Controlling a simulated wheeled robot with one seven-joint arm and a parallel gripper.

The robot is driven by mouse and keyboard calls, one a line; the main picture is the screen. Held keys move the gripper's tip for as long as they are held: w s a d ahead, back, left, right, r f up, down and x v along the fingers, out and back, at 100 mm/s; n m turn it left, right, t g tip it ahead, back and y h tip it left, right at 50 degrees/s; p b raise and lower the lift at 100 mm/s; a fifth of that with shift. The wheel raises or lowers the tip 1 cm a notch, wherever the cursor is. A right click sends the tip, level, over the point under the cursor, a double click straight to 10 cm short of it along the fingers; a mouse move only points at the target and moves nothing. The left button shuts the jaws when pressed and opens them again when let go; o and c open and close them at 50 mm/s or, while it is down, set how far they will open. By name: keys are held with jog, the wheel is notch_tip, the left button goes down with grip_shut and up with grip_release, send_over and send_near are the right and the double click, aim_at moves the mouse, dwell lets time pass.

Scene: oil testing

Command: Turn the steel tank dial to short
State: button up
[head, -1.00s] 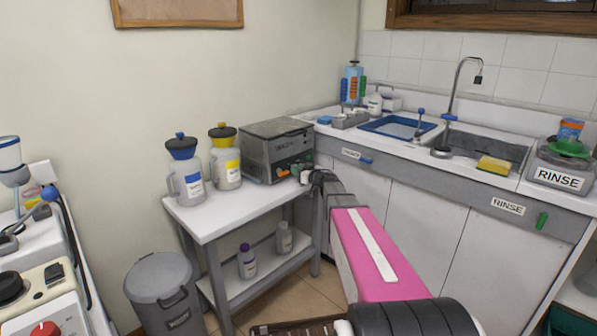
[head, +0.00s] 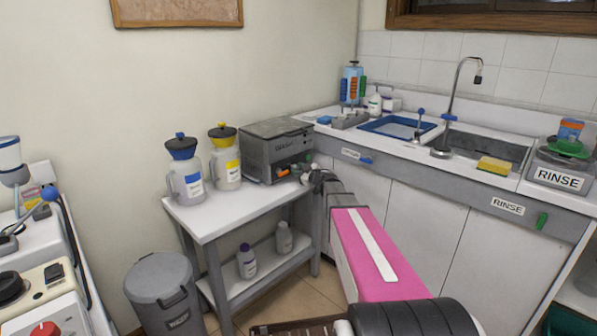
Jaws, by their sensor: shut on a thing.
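The steel tank (head: 275,143) is a grey box on the white side table, against the wall. Its front carries small controls, with an orange part (head: 284,172) showing low on the front. My gripper (head: 306,176) is at the right end of the tank's front, at the far end of my pink arm. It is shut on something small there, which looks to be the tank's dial. The fingers and wrist hide most of the dial. Its setting marks are too small to read.
Two jugs, blue-lidded (head: 184,168) and yellow-lidded (head: 224,157), stand left of the tank on the table (head: 210,220). A sink counter (head: 440,180) is close on the right. Bottles stand on the lower shelf. A grey bin (head: 163,290) stands on the floor.

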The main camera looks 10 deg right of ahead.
dwell(0.3)
jog(key=o, duration=0.9)
jog(key=shift+o, duration=0.2)
jog(key=v, duration=1.1)
